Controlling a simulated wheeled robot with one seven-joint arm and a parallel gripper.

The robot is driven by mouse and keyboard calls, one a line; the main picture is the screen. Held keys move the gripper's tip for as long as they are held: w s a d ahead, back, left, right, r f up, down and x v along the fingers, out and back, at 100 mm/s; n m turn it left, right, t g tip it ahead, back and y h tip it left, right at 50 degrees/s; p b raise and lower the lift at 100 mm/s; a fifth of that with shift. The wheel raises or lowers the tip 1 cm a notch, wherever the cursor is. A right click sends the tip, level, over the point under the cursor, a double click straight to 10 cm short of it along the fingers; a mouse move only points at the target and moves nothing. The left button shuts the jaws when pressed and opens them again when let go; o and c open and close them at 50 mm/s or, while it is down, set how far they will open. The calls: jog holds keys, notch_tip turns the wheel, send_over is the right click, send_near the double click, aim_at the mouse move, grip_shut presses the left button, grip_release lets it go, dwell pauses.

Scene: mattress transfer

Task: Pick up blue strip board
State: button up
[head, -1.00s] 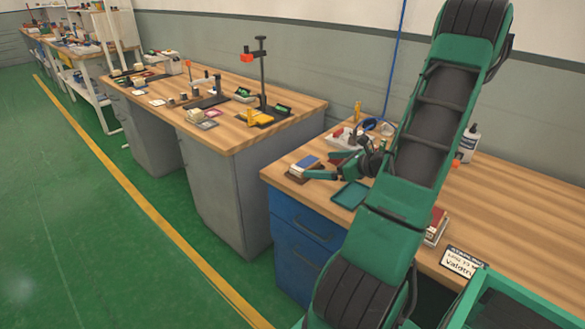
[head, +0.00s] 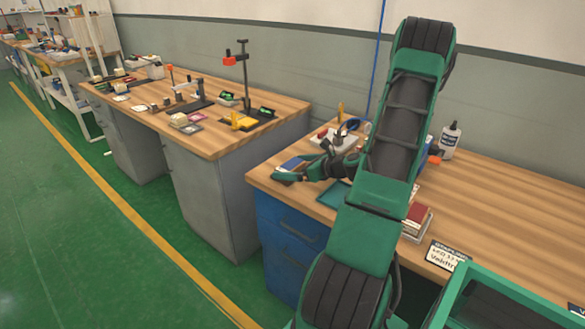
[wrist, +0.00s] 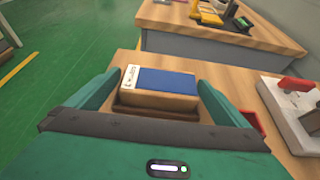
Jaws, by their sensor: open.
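The blue strip board (wrist: 166,81) has a blue top with a white labelled end at its left. It lies on top of a brown stack or holder (wrist: 155,108) near the table's corner. In the head view the blue board (head: 294,164) is small and partly behind my gripper. My gripper (wrist: 157,90) is open, with one green finger on each side of the board in the wrist view. The fingers appear apart from the board, and nothing is held. In the head view my gripper (head: 284,171) is at the table's left end.
A teal tray (head: 333,194) lies just right of my gripper. A white device with a red part (wrist: 302,112) stands to the right in the wrist view. A red-topped stack (head: 417,217) and a label card (head: 448,256) lie farther right. Another bench (head: 210,146) stands beyond a gap.

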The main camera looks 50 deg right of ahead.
jog(key=c, duration=1)
jog(key=shift+r, duration=0.1)
